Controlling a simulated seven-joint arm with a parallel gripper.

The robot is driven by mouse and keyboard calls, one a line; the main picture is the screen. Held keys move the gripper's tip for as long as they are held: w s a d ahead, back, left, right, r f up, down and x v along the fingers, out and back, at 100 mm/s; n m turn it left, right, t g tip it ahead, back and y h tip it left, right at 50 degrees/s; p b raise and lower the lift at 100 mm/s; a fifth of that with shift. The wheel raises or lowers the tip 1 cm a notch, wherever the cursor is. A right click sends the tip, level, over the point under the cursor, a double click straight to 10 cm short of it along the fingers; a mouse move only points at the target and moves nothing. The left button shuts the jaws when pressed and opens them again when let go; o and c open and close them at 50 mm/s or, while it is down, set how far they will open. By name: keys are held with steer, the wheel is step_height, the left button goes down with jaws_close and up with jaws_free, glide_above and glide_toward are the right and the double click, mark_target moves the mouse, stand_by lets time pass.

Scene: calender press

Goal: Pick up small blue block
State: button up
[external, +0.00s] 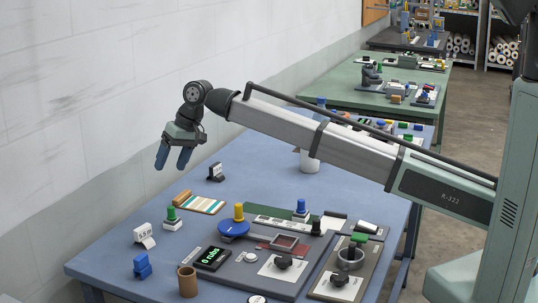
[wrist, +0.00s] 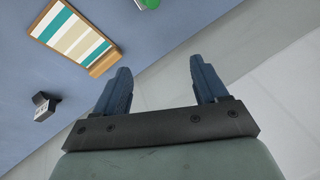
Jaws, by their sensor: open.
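A small blue block (external: 142,265), with a stepped shape, sits on the blue table (external: 110,259) at the front left corner in the external view. It does not show in the wrist view. My gripper (external: 173,158) is raised above the table's far left side, close to the wall, with its fingers pointing down. It is well apart from the block, which is lower and nearer the camera. In the wrist view my gripper (wrist: 160,66) shows two spread blue fingers with nothing between them.
A white number card (external: 145,236) and a green-knobbed block (external: 172,218) stand behind the blue block. A brown cup (external: 188,281) stands to its right. The control panel (external: 273,284) fills the middle. A striped board (external: 201,205) also shows in the wrist view (wrist: 70,33).

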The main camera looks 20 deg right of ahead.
steer(key=s+a+n+g+h, duration=0.1)
steer(key=s+a+n+h, duration=0.1)
steer(key=s+a, duration=0.8)
steer(key=n+h, duration=0.1)
steer(key=h, duration=0.2)
glide_above(140, 256)
steer(key=f, duration=0.9)
steer(key=shift+w+d, duration=0.2)
steer(key=shift+d, duration=0.15)
steer(key=shift+s+a+f, duration=0.1)
steer(key=shift+a+f, duration=0.05)
steer(key=shift+f, duration=1.3)
steer(key=shift+s+a+f, duration=0.1)
steer(key=shift+a+f, duration=0.05)
steer(key=shift+f, duration=1.25)
steer(key=c, duration=1.1)
